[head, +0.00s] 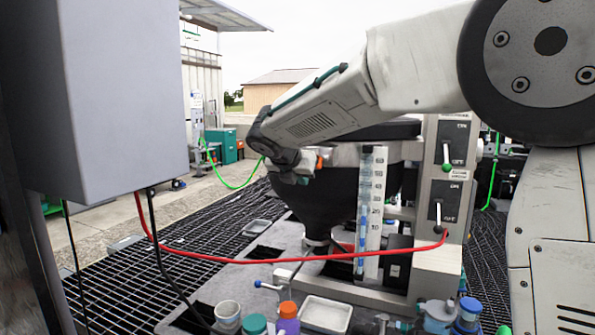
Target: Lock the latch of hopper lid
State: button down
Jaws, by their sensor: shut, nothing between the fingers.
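The black hopper (333,200) stands on the grey bench, narrowing downward like a funnel. Its dark lid (390,131) shows as a flat band on top, partly behind my arm. My gripper (292,177) is at the hopper's upper left rim, shut and empty. Its fingertips are small and hard to make out against the rim. A small orange piece (320,161) shows beside the gripper; I cannot tell whether it belongs to the latch. The latch itself is not clearly visible, so its position cannot be told.
A clear graduated tube (363,210) stands in front of the hopper. A grey panel with two levers (446,190) is to its right. A red cable (300,258) sags across the front. Several jars and a white tray (325,314) line the near edge. A grey box (115,90) blocks the left.

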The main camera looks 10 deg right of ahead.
jog(key=w+d, duration=0.1)
jog(key=w, duration=0.1)
jog(key=w+d+r, duration=0.1)
jog(key=shift+w+d+r, duration=0.1)
jog(key=shift+w+d, duration=0.3)
jog(key=shift+a, duration=0.2)
